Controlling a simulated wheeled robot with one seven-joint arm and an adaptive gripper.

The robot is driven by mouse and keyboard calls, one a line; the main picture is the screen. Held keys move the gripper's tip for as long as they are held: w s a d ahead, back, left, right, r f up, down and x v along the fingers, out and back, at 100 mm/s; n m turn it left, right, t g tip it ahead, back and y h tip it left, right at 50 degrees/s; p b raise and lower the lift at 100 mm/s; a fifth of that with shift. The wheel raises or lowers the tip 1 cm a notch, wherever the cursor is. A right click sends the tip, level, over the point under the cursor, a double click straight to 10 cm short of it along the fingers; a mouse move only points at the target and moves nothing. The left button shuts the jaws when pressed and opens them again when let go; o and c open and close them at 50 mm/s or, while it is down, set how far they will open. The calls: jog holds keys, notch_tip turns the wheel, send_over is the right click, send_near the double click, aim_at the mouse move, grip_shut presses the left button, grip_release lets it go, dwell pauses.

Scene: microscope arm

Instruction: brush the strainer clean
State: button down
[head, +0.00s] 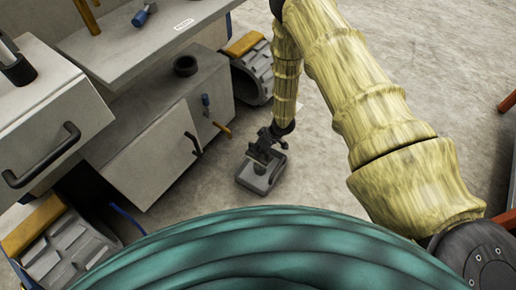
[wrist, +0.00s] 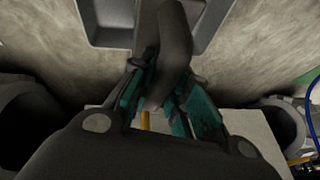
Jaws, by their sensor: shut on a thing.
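My gripper (head: 268,143) hangs low over the floor in the head view, at a grey, box-like thing (head: 251,184). In the wrist view my gripper (wrist: 168,82) has its teal-padded fingers shut on a dark curved piece (wrist: 172,38). This piece stands in front of a grey tray-like body (wrist: 102,22); I cannot tell whether they are joined. I cannot make out for sure which thing is the strainer or the brush. A blue-ended tool (head: 206,101) and an orange-ended tool (head: 221,129) show by the low cabinet.
A low grey cabinet (head: 150,160) with a dark ring (head: 185,65) on top stands left of my gripper. A shelf (head: 165,40) is above it. Open floor (head: 430,60) lies right.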

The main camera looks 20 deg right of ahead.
jog(key=shift+s+d+p, duration=0.5)
jog(key=shift+s+d, duration=0.3)
jog(key=shift+s, duration=0.2)
jog(key=shift+w+a, duration=0.1)
jog(key=shift+w+a, duration=0.85)
jog(key=shift+w, duration=0.25)
jog(key=shift+s+d+p, duration=0.15)
jog(key=shift+p, duration=0.15)
jog(key=shift+s+d+p, duration=0.5)
jog(key=shift+s+d, duration=0.3)
jog(key=shift+s, duration=0.25)
jog(key=shift+w+a, duration=0.9)
jog(key=shift+w, duration=0.3)
